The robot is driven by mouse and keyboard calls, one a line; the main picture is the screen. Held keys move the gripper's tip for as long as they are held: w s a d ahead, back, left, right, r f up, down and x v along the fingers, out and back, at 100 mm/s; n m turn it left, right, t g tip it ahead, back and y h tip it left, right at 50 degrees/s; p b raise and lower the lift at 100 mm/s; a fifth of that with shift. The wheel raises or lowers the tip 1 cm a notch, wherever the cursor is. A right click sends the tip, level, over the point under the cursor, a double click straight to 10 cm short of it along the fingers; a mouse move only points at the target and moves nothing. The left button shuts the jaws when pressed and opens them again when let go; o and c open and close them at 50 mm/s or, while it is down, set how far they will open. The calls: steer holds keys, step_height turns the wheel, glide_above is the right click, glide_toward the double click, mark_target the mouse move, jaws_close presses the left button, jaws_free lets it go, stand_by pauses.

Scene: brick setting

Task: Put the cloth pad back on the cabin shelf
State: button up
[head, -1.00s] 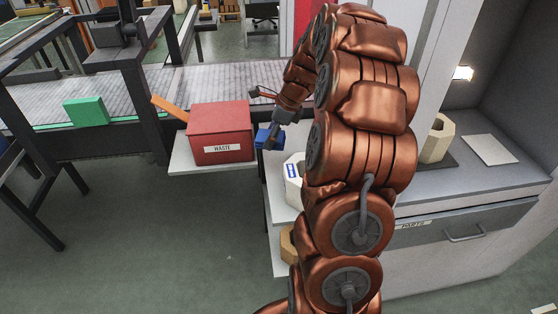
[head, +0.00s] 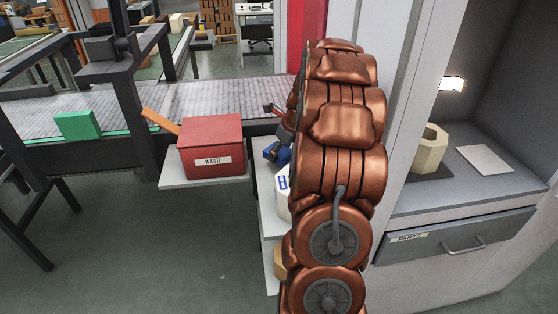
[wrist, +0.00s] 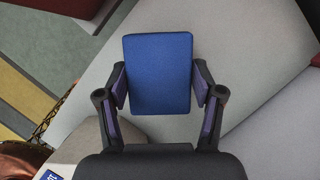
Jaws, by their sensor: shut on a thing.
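The cloth pad (wrist: 158,73) is a blue, rounded rectangle held between the two fingers of my gripper (wrist: 159,84) in the wrist view. The fingers press on its left and right edges. In the head view only a bit of blue (head: 270,151) shows beside my gripper (head: 281,148), left of my arm; the arm hides much of it. A lit grey alcove stands at the right, with a shelf surface (head: 408,201) above a drawer. I cannot tell whether this is the cabin shelf. Below the pad, the wrist view shows a pale flat surface.
On the alcove surface are a beige hollow block (head: 430,150) on a dark mat and a white sheet (head: 485,159). The PARTS drawer (head: 455,236) is shut. A red WASTE box (head: 212,147) stands left of my gripper, near a conveyor (head: 225,97). Floor is open at lower left.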

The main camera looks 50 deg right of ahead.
mark_target(280, 168)
steer(key=shift+f, duration=2)
steer(key=o, duration=1.1)
